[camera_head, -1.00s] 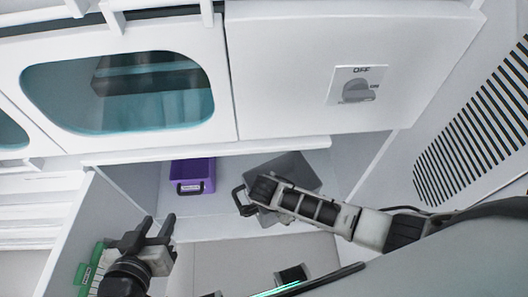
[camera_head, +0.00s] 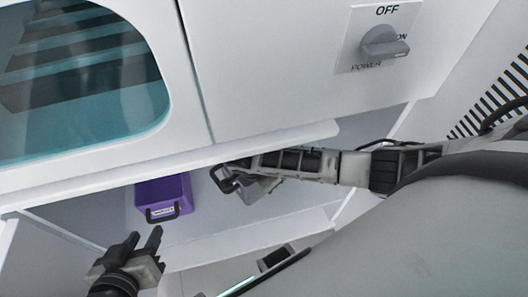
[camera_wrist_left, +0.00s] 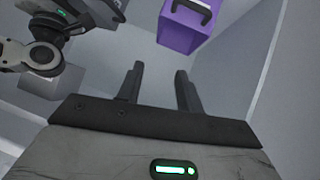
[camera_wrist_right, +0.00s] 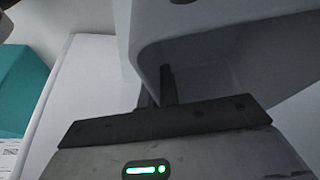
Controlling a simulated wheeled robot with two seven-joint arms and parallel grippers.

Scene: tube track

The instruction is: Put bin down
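I cannot tell whether the bin touches the compartment floor. My left gripper (camera_head: 144,243) is open and empty, with its fingers apart in the left wrist view (camera_wrist_left: 158,80). A purple bin (camera_head: 163,192) with a black handle stands beyond it.
The compartment has a front ledge (camera_head: 240,238) and an overhanging edge (camera_head: 180,165). Above are a teal window (camera_head: 80,80) and a panel with a grey power knob (camera_head: 384,42) under "OFF". Some floor shows between the bins.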

